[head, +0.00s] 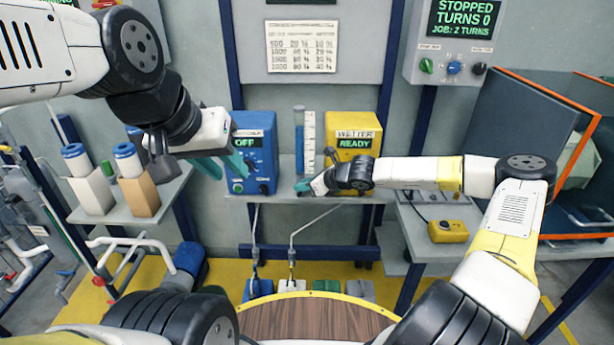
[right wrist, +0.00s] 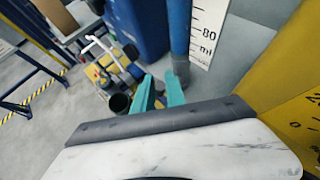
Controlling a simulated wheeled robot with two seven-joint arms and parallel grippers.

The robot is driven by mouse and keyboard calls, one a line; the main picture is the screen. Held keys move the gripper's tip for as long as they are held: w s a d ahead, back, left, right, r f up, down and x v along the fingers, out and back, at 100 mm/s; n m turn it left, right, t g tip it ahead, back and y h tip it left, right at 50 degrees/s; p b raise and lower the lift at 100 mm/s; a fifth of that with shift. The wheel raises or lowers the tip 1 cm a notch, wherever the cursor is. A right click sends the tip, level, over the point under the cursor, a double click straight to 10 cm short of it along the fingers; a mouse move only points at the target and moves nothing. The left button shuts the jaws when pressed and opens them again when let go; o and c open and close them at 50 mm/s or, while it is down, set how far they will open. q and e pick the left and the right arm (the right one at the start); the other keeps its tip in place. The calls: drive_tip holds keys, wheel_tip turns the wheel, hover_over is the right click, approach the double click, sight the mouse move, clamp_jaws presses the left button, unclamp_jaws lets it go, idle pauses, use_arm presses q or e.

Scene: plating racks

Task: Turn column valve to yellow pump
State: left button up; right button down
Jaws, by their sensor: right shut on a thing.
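The yellow pump (head: 366,120) stands on the wall shelf with "READY" on its display; its yellow side shows in the right wrist view (right wrist: 280,60). The blue column tube (head: 299,140), beside a white scale, stands to its left; the tube also shows in the right wrist view (right wrist: 179,35). My right gripper (head: 303,187) is shut at the foot of the column, on what appears to be the column valve, largely hidden by the fingers. Its teal fingertips (right wrist: 160,92) lie just below the tube. My left gripper (head: 222,167) is open and empty in front of the blue pump (head: 238,184).
The blue pump reads "OFF". A side shelf (head: 172,198) at left holds blue-capped cartons. A yellow pendant box (head: 448,231) lies on the right bench. A round wooden table top (head: 310,320) is in front of me. A control box (head: 455,40) hangs upper right.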

drive_tip(key=h, duration=0.1)
drive_tip(key=a+n+h, duration=0.1)
drive_tip(key=h, duration=0.1)
drive_tip(key=shift+w+a+r+g, duration=0.1)
drive_tip(key=shift+a+r+g, duration=0.1)
drive_tip(key=shift+r+g, duration=0.15)
drive_tip(key=a+n+h, duration=0.1)
drive_tip(key=h, duration=0.2)
drive_tip(key=a+f+n+h, duration=0.1)
drive_tip(key=h, duration=0.3)
drive_tip(key=a+f+n+h, duration=0.1)
drive_tip(key=h, duration=0.3)
drive_tip(key=shift+f+n, duration=0.2)
drive_tip(key=shift+n, duration=0.1)
drive_tip(key=c, duration=1.4)
unclamp_jaws()
drive_tip(key=shift+f, duration=0.1)
